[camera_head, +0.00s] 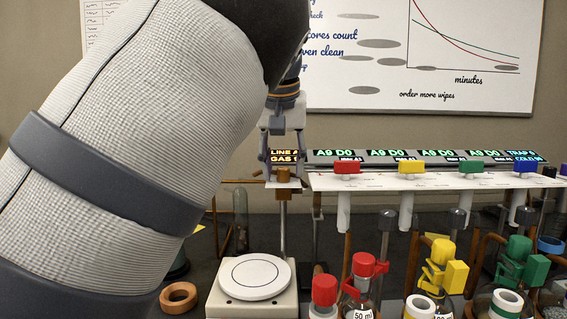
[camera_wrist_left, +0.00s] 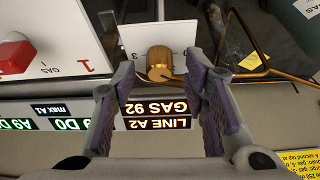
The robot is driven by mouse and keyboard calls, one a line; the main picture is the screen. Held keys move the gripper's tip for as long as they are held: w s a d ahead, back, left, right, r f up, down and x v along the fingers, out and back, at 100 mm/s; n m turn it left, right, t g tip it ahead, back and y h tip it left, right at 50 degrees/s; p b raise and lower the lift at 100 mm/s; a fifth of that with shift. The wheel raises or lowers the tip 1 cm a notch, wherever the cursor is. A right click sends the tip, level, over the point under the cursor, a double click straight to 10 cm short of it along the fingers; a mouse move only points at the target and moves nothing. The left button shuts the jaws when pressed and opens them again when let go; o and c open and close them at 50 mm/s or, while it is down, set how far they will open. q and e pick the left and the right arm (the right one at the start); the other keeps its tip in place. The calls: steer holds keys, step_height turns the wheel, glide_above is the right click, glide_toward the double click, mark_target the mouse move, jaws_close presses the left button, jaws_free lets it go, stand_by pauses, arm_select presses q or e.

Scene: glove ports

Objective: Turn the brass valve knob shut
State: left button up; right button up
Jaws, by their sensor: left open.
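The brass valve knob (camera_head: 283,174) sits on a small white plate, left of the long white rail. In the left wrist view the knob (camera_wrist_left: 159,62) shows between the tips of my left gripper, with a gap on each side. My left gripper (camera_head: 283,180) comes down from above at the knob in the head view. Its fingers (camera_wrist_left: 160,66) are open and hold nothing. I cannot tell exactly how far the tips reach down along the knob. My right gripper is in neither view.
A lit sign reading LINE A2 GAS 92 (camera_wrist_left: 158,115) is behind the knob. A red valve handle (camera_head: 347,167) and other coloured handles line the white rail (camera_head: 435,182). Below stand a round-topped white plate (camera_head: 255,277) and several clamped flasks. A copper tube (camera_wrist_left: 250,65) bends beside the knob.

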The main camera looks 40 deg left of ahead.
arm_select(q)
steer(key=shift+c, duration=0.3)
jaws_close()
steer(key=shift+n, duration=0.3)
steer(key=n+g, duration=0.1)
steer(key=n, duration=0.1)
steer(key=shift+n+y, duration=0.4)
steer(key=shift+w+n+g+y, duration=0.1)
steer(key=shift+n+g+y, duration=0.45)
steer(key=shift+n, duration=1.45)
steer(key=shift+d+g, duration=0.1)
steer(key=shift+g, duration=0.15)
steer(key=shift+o, duration=0.3)
jaws_free()
